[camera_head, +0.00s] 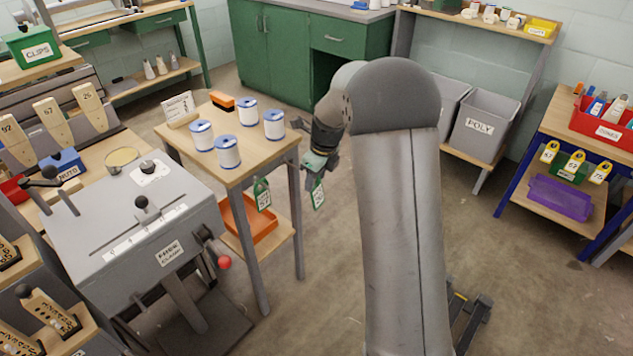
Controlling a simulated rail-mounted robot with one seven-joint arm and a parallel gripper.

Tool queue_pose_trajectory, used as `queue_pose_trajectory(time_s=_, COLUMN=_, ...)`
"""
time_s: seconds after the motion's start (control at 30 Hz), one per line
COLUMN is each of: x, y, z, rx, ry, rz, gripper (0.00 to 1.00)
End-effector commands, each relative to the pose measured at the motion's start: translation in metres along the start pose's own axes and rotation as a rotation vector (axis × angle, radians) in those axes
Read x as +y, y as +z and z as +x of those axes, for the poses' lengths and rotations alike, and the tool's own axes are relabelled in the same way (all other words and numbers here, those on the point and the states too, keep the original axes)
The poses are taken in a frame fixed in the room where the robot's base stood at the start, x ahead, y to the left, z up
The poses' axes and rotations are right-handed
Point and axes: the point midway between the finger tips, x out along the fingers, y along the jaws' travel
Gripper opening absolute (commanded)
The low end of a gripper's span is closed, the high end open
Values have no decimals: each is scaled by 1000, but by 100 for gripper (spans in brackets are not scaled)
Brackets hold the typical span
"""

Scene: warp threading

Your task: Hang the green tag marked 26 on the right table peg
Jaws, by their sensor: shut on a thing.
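My gripper (316,172) is beyond the right corner of the small wooden table (190,150), shut on a green tag (318,196) with a white label. This tag hangs below the fingers, apart from the table leg; its number is too small to read. A second green tag (262,194) hangs at the table's front side, left of my gripper; its marking is also unreadable. The table pegs are too small or hidden to make out clearly.
Several white and blue spools (227,151) and an orange-black brush (221,101) stand on the table. An orange tray (247,220) is on its lower shelf. A grey machine (130,215) with a red knob stands at left. Floor right of the table is clear.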

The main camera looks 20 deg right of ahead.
Motion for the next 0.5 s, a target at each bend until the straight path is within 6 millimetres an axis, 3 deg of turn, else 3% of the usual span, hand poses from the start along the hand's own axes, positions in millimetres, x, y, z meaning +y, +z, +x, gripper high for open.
queue_pose_trajectory(time_s=0.2, x=-5, y=4, z=-9, rx=12, ry=-25, rz=132, gripper=12)
queue_pose_trajectory(time_s=0.5, x=-7, y=17, z=-6, rx=13, ry=-24, rz=135, gripper=12)
